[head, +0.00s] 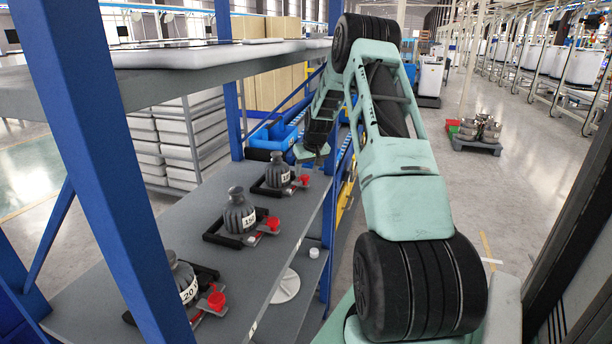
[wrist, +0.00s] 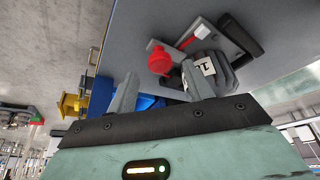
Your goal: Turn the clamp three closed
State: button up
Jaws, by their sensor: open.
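Three dark clamps stand in a row on a grey shelf, each around a grey flask with a white label and each with a red knob. The near clamp (head: 208,306), middle clamp (head: 262,236) and far clamp (head: 262,190) show in the head view; which is clamp three I cannot tell. My gripper (head: 312,158) is beside the far clamp, near its red knob (head: 304,180). In the wrist view my gripper (wrist: 158,72) is open and empty, with a red knob (wrist: 158,58) just beyond its fingertips. A labelled flask (wrist: 203,70) is partly hidden by a finger.
The grey shelf (head: 120,260) has blue posts (head: 98,130), one close on the left. An upper shelf (head: 170,75) hangs above the clamps. A white disc (head: 286,286) lies lower, by the shelf's right edge. Open floor (head: 480,200) lies to the right.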

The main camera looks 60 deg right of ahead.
jog(key=b+v, duration=0.2)
jog(key=v, duration=0.7)
jog(key=shift+r, duration=0.25)
